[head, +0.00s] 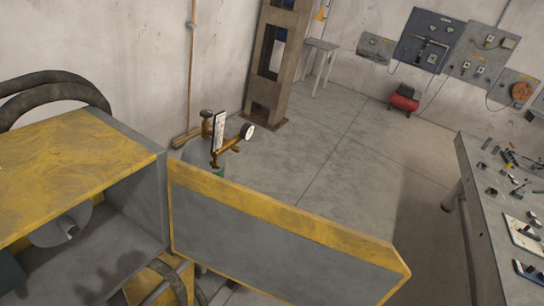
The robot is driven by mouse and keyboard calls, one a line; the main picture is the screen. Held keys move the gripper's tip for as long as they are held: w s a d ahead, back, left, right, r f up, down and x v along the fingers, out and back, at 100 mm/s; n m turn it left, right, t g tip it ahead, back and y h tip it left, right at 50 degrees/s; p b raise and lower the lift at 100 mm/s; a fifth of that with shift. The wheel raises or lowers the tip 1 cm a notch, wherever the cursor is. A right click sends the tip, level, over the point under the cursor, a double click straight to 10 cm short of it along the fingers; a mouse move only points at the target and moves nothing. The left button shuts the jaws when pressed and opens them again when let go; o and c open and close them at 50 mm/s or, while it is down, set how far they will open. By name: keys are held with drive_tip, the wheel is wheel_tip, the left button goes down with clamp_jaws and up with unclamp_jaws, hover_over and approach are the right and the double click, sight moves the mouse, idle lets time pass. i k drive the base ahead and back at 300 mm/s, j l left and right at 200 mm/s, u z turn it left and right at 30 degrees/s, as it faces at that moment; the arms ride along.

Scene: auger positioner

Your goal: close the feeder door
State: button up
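The feeder (75,165) is a worn yellow and grey box at the left of the head view. Its front is open, and a grey round part with a short shaft (68,228) shows inside. The feeder door (285,240) is a grey panel with a yellow top edge. It stands wide open, reaching from the box's right front edge toward the lower right of the picture. My gripper is not in view, so its place relative to the door cannot be told.
A gas cylinder with a gauge (247,132) stands behind the door. A workbench (490,215) with several tools is at the right. Dark hoses (55,85) curve behind the feeder. Open concrete floor (350,165) lies between door and bench. A red compressor (404,98) sits by the far wall.

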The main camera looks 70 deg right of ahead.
sight(289, 254)
drive_tip(key=k+l+u, duration=0.1)
drive_tip(key=l, duration=0.35)
drive_tip(key=k+l+u, duration=0.15)
drive_tip(key=l, duration=0.35)
drive_tip(key=l+u, duration=0.1)
drive_tip(key=l, duration=0.35)
drive_tip(key=k+l+u, duration=0.15)
drive_tip(key=l, duration=0.3)
drive_tip(key=k+l+u, duration=0.1)
drive_tip(key=l, duration=0.3)
drive_tip(key=k+l+u, duration=0.15)
drive_tip(key=l, duration=0.25)
drive_tip(key=k+l+u, duration=0.1)
drive_tip(key=k+l, duration=0.2)
drive_tip(key=k+l+u, duration=0.15)
drive_tip(key=l, duration=0.3)
drive_tip(key=k+l, duration=0.05)
drive_tip(key=k, duration=0.05)
